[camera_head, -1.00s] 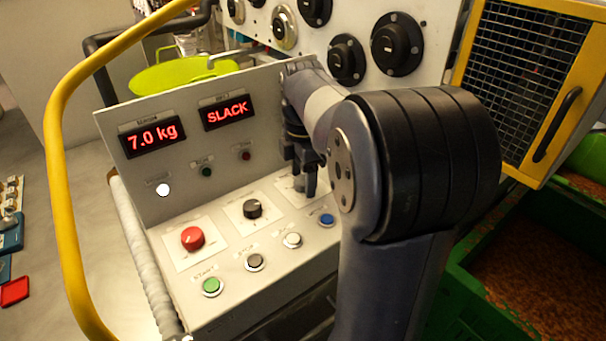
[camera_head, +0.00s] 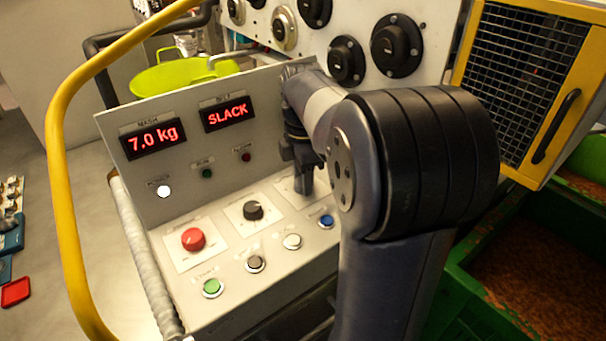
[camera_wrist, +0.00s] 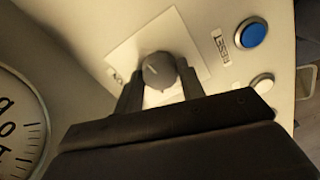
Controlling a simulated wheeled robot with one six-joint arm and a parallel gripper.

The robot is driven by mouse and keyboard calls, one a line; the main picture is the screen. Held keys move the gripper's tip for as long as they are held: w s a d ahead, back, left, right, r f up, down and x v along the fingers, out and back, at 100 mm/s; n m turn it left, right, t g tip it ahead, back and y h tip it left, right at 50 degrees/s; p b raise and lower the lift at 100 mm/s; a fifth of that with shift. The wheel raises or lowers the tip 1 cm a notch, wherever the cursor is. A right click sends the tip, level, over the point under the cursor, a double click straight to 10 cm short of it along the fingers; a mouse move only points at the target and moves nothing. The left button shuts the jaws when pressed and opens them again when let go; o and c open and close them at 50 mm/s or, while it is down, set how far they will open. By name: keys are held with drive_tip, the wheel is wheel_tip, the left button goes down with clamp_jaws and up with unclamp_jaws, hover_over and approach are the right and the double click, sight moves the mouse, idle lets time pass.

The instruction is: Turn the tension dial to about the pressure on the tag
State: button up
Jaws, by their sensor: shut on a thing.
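The tension dial, a grey knob (camera_wrist: 158,70) with a light pointer line, sits on a white square plate (camera_wrist: 128,57) in the wrist view. My gripper (camera_wrist: 158,88) is shut on this knob, one finger on each side. In the head view my gripper (camera_head: 306,178) points down at the right end of the sloped panel, and the knob is hidden there. The panel displays read "7.0 kg" (camera_head: 154,138) and "SLACK" (camera_head: 228,114). A gauge-like round face (camera_wrist: 15,128) shows partly at the left of the wrist view. I cannot make out a pressure tag.
A red knob (camera_head: 193,239) and a black knob (camera_head: 253,210) stand left of my gripper. Green (camera_head: 213,287), black, white and blue (camera_head: 326,221) buttons line the panel's front. A yellow rail (camera_head: 66,190) curves along the left.

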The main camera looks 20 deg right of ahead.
drive_tip(key=m+p, duration=0.1)
drive_tip(key=m, duration=0.2)
drive_tip(key=shift+r+p, duration=0.15)
drive_tip(key=shift+p, duration=0.2)
drive_tip(key=m+p, duration=0.1)
drive_tip(key=m, duration=0.2)
drive_tip(key=shift+m, duration=0.3)
drive_tip(key=m+p, duration=0.2)
drive_tip(key=m, duration=0.4)
drive_tip(key=m+p, duration=0.2)
drive_tip(key=m, duration=0.4)
drive_tip(key=shift+m, duration=0.4)
drive_tip(key=m, duration=0.5)
drive_tip(key=shift+p, duration=0.35)
drive_tip(key=shift+m, duration=0.4)
drive_tip(key=o, duration=1)
